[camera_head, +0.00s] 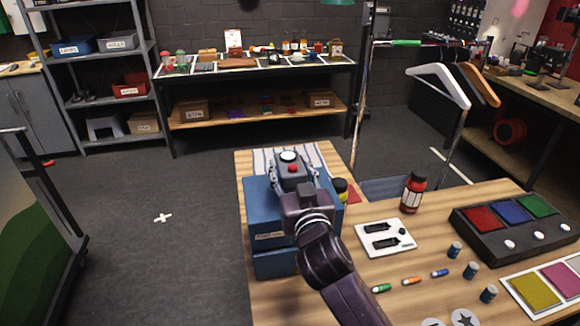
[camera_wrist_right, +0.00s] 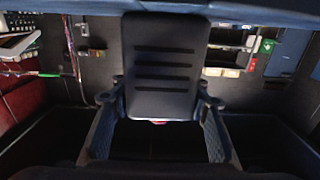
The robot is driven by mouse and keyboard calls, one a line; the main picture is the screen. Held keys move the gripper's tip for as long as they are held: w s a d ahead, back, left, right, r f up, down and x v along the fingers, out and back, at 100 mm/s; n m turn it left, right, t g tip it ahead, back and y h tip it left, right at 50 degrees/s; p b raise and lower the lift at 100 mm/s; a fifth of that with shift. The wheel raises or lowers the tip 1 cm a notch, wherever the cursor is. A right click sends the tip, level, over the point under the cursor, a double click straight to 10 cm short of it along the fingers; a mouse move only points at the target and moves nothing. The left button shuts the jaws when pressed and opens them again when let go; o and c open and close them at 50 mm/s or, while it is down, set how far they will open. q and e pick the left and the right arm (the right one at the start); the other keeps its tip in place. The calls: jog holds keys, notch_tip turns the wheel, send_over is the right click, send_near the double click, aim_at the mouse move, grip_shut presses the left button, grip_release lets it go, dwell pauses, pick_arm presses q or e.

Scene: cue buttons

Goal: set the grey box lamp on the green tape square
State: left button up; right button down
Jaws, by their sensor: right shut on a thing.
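The grey box lamp (camera_head: 291,166) has a white round top and a red button. My right gripper (camera_head: 292,174) is shut on it and holds it above the blue boxes at the table's far left. In the right wrist view the lamp (camera_wrist_right: 165,65) shows a dark slotted face between the two fingers (camera_wrist_right: 160,108). I cannot make out a green tape square in either view. My left gripper is not in view.
Blue boxes (camera_head: 262,230) stand under my right arm, by a striped cloth (camera_head: 325,156). A white switch plate (camera_head: 385,238), a red bottle (camera_head: 413,192) and a dark console (camera_head: 515,226) stand to the right. Several small cylinders and coloured panels lie nearer.

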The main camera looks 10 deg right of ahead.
jog(key=c, duration=1.5)
grip_release()
jog(key=shift+f, duration=0.1)
jog(key=o, duration=0.4)
jog(key=shift+s+r, duration=0.1)
jog(key=shift+r, duration=0.1)
